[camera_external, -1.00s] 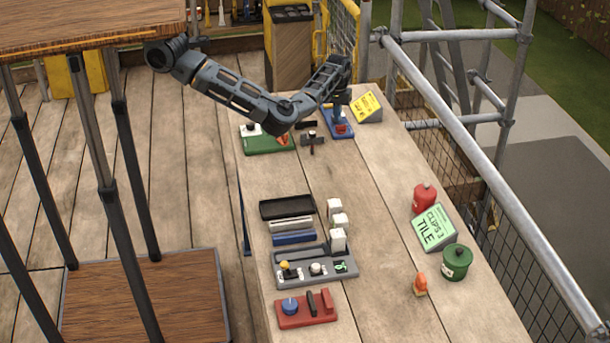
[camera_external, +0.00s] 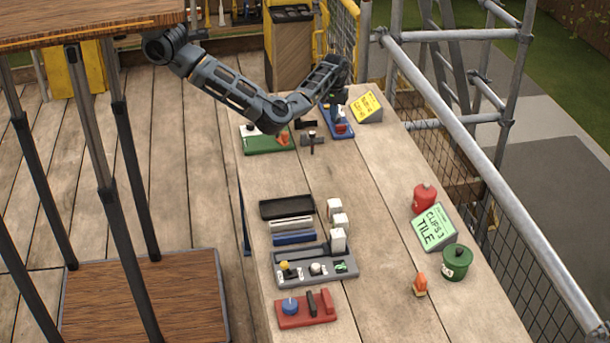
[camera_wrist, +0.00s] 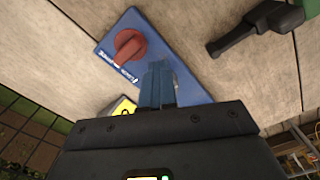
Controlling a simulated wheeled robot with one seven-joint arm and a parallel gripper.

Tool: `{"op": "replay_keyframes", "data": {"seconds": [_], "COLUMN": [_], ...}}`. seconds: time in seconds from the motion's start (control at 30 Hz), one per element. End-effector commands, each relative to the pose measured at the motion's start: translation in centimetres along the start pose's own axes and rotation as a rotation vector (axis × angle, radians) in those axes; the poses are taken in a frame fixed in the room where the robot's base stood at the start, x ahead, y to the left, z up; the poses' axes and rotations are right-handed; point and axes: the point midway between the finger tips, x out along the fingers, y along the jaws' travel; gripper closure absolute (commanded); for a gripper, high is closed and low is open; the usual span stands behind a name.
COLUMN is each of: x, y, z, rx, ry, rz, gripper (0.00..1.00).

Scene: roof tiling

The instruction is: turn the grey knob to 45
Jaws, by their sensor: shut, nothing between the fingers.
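No knob that I can name as grey for certain shows. A pale round knob (camera_external: 316,268) sits on the grey panel (camera_external: 345,277) between a yellow-topped part and a green part. Another pale part (camera_external: 254,130) is on the green board (camera_external: 268,146). The blue board (camera_external: 337,119) at the far end of the bench bears a red knob (camera_external: 341,128), which shows clearly in the wrist view (camera_wrist: 128,46). My gripper (camera_wrist: 158,68) is shut and empty beside that red knob, apart from it, over the blue board. The arm hides part of the board outside.
A yellow sign (camera_external: 366,106) stands right of the blue board. A dark tool (camera_wrist: 238,34) lies near the board in the wrist view. White blocks (camera_external: 338,240), a red board (camera_external: 290,321), a green sign (camera_external: 434,228) and cans stand nearer.

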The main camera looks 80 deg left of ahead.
Motion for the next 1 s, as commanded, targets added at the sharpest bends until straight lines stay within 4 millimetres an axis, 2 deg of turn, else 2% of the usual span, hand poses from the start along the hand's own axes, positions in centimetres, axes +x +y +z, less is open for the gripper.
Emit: {"op": "replay_keyframes", "data": {"seconds": [0.03, 1.0], "x": [1.33, 1.52], "y": [-1.42, -2.02], "z": [-0.07, -0.49], "rx": [-0.016, -0.016], "ry": [-0.015, -0.006], "rz": [-0.025, -0.023], "gripper": [1.0, 1.0]}}
